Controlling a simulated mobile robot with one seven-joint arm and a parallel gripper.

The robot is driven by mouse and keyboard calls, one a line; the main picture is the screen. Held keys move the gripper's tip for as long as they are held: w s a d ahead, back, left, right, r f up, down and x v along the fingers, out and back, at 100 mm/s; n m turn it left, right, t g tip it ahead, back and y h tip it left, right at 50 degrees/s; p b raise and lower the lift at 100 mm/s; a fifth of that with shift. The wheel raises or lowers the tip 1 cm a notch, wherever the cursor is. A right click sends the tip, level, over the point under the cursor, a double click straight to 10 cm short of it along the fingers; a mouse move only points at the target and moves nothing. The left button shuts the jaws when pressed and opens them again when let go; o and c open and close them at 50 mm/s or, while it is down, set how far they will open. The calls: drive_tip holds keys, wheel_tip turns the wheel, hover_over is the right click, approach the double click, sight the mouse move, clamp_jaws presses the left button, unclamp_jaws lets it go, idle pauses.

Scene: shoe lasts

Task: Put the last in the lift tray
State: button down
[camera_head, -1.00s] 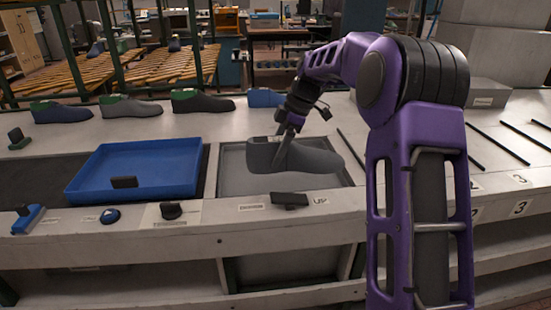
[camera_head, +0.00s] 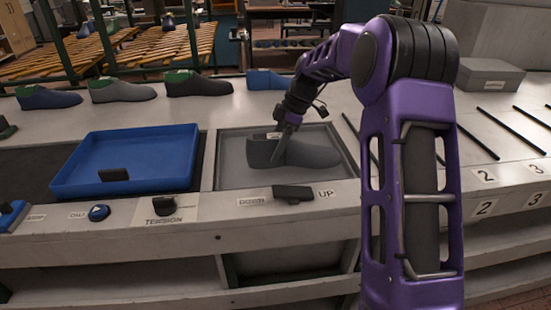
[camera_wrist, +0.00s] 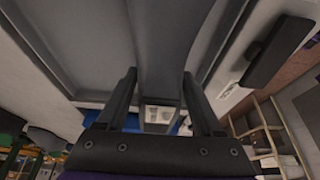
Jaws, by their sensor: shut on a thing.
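The grey last (camera_head: 310,155) is in or just above the grey lift tray (camera_head: 235,181), a shallow recess in the bench. It lies lengthwise, toe to the right. My gripper (camera_head: 283,150) points down and is shut on the last near its heel end. In the wrist view the last (camera_wrist: 165,45) passes between the two fingers of my gripper (camera_wrist: 158,85). Whether the last's underside touches the tray floor I cannot tell.
An empty-looking blue tray (camera_head: 130,188) stands left of the lift tray. A black lever (camera_head: 293,192) marked UP is at the front edge. Several dark lasts (camera_head: 122,91) stand along the back. A grey box (camera_head: 478,78) and black rods (camera_head: 510,130) are at the right.

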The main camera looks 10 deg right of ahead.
sight(293, 140)
drive_tip(key=shift+f, duration=1.7)
unclamp_jaws()
drive_tip(key=shift+f, duration=0.1)
drive_tip(key=p+v, duration=0.1)
drive_tip(key=v, duration=1.1)
drive_tip(key=shift+d, duration=0.1)
